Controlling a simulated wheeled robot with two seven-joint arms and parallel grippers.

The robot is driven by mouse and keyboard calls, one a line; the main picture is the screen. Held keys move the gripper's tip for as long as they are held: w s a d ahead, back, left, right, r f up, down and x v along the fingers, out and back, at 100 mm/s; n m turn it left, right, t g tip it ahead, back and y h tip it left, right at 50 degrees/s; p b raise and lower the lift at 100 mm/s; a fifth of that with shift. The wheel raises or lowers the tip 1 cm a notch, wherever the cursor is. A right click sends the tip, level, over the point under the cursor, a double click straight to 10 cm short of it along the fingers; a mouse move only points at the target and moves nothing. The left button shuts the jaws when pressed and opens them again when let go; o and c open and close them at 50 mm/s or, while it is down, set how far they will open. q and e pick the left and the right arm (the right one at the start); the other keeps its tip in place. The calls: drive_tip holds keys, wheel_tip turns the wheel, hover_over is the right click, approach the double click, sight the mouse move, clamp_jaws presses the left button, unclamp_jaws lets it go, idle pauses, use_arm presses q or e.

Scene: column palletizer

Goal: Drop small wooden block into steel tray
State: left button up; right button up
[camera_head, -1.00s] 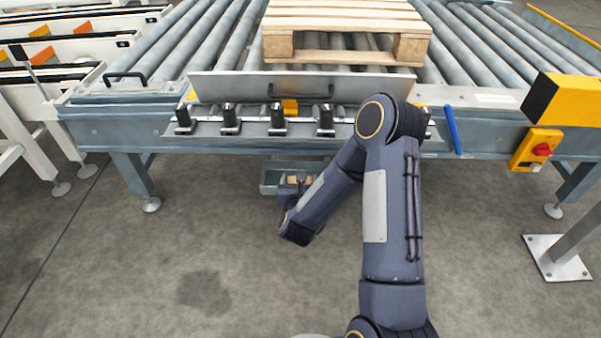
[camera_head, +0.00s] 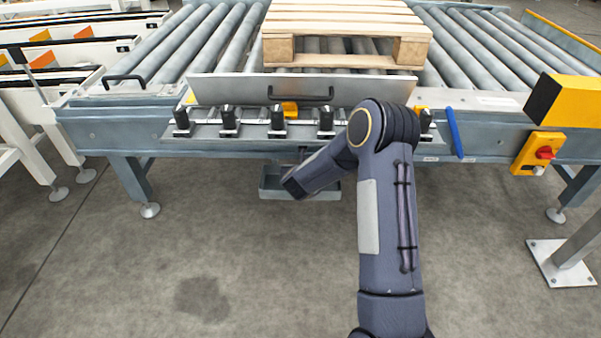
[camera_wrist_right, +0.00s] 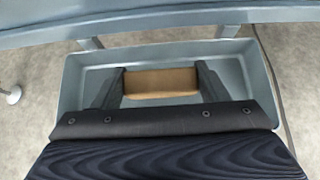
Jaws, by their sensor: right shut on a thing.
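The small wooden block (camera_wrist_right: 161,82) is a light brown piece between the two dark fingers of my right gripper (camera_wrist_right: 160,86) in the wrist view. The gripper is shut on it at its two ends. The steel tray (camera_wrist_right: 75,82) lies below and around them in that view; how high the block is above its floor is hard to tell. In the head view the tray (camera_head: 328,190) sits under the conveyor's front edge, partly covered by my right wrist. The block and fingertips are hidden there. My left gripper is in neither current view.
The roller conveyor (camera_head: 95,128) crosses above the tray. A metal plate (camera_head: 230,88) with a handle and a row of black-topped clamps (camera_head: 228,120) stands along its front. A wooden pallet (camera_head: 345,22) rests on the rollers. The floor in front is clear.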

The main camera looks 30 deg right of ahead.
drive_tip(key=shift+w+d+r+g+y+p, duration=0.15)
drive_tip(key=shift+w+r+g+y+p, duration=0.2)
drive_tip(key=shift+g+p, duration=0.4)
wheel_tip(320, 180, down, 2)
drive_tip(key=shift+f+b, duration=0.15)
drive_tip(key=shift+b, duration=0.4)
use_arm(q)
drive_tip(key=shift+r, duration=0.6)
drive_tip(key=shift+f+b, duration=0.75)
use_arm(e)
drive_tip(key=shift+f, duration=0.6)
drive_tip(key=o, duration=1)
drive_tip(key=shift+o, duration=0.2)
